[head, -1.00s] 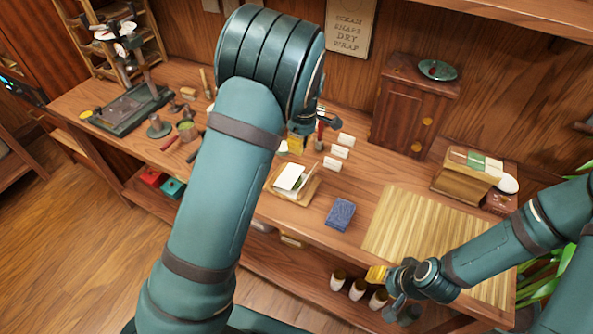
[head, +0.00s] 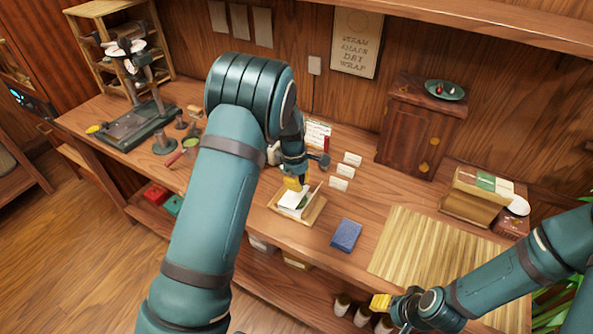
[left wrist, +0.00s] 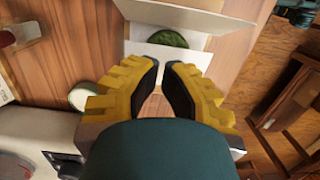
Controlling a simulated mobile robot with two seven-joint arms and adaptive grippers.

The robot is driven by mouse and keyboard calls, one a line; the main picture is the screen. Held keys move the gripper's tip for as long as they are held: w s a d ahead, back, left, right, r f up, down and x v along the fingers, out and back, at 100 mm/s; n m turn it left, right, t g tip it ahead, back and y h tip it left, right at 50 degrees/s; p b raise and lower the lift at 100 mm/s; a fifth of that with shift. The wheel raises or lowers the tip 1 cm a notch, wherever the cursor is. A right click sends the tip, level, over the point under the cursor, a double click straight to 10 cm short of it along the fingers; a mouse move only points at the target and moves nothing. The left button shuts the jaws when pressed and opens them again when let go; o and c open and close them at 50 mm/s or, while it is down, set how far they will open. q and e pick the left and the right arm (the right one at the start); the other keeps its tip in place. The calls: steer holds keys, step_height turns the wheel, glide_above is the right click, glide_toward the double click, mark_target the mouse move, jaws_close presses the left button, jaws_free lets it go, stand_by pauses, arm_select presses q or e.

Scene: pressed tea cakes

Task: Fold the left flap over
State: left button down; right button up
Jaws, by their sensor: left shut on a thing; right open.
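The white paper wrapper (head: 291,203) lies on a small wooden board (head: 312,217) on the bench. My left gripper (head: 294,186) is low over the wrapper's far edge. In the left wrist view its yellow fingers (left wrist: 163,72) are at the paper's edge, shut on the wrapper's flap; the gripped part is hard to see. My right gripper (head: 385,302) is open and empty near the bench's front edge.
A blue block (head: 346,235) lies right of the board, beside a slatted bamboo mat (head: 410,240). Small white cards (head: 346,170) stand behind. A wooden cabinet (head: 418,125) stands at the back. A dark press (head: 135,125) is at the left.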

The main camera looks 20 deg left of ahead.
mark_target(300, 195)
arm_select(q)
steer(key=shift+d+f, duration=0.2)
steer(key=shift+f, duration=1.25)
steer(key=shift+s+d+f, duration=0.1)
steer(key=shift+f, duration=0.3)
steer(key=shift+s+f, duration=0.15)
steer(key=shift+f, duration=0.15)
steer(key=shift+d, duration=0.1)
